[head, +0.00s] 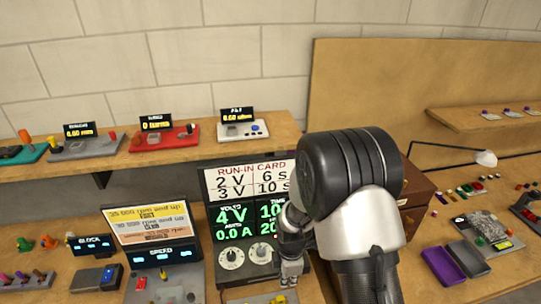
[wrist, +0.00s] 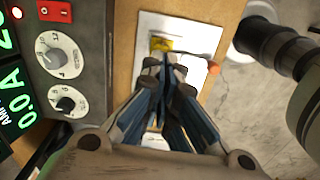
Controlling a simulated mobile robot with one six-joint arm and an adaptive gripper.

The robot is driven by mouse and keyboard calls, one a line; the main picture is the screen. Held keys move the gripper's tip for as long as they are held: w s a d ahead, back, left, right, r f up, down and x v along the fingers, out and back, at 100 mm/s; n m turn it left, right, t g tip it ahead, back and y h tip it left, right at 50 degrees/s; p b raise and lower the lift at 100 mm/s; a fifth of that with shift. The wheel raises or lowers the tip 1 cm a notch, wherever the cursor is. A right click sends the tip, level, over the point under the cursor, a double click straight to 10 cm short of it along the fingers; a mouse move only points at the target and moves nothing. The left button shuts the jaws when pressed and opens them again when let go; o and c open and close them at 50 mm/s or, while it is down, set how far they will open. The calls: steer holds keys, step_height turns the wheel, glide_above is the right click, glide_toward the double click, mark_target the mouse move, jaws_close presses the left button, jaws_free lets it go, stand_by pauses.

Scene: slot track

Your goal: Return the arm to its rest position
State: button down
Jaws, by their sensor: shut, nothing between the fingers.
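My gripper (head: 290,279) hangs down in front of the power supply (head: 200,225), low in the middle of the head view. In the wrist view my gripper (wrist: 165,62) is shut with its fingertips together and nothing between them. The fingertips are over a white plate (wrist: 205,32) with a yellow part (wrist: 161,44) on it. I cannot tell whether the fingers touch the plate. My arm hides part of the power supply's display and the bench behind it.
A run-in card (head: 235,181) stands above the supply. Its two dials (wrist: 60,58) are close beside my gripper. A shelf (head: 190,148) with several instruments runs behind. A purple tray (head: 438,268) and small parts lie at right. A brown wooden box (head: 420,190) stands behind my arm.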

steer(key=s+d+r+m+t+b, duration=0.1)
steer(key=s+d+r+m+b, duration=0.2)
steer(key=r, duration=0.5)
steer(key=d+r+m+t+b, duration=0.1)
steer(key=d+r+m+b, duration=0.1)
steer(key=r+m, duration=0.5)
steer(key=s+d+r+m+t+b, duration=0.1)
steer(key=s+d+r+m+b, duration=0.1)
steer(key=s, duration=0.6)
steer(key=s+d+r+m+t+b, duration=0.1)
steer(key=s+d+r+m+b, duration=0.1)
steer(key=s+m, duration=0.5)
steer(key=shift+s+r+m+b, duration=0.3)
steer(key=shift+s+r+b, duration=0.6)
steer(key=shift+s, duration=0.05)
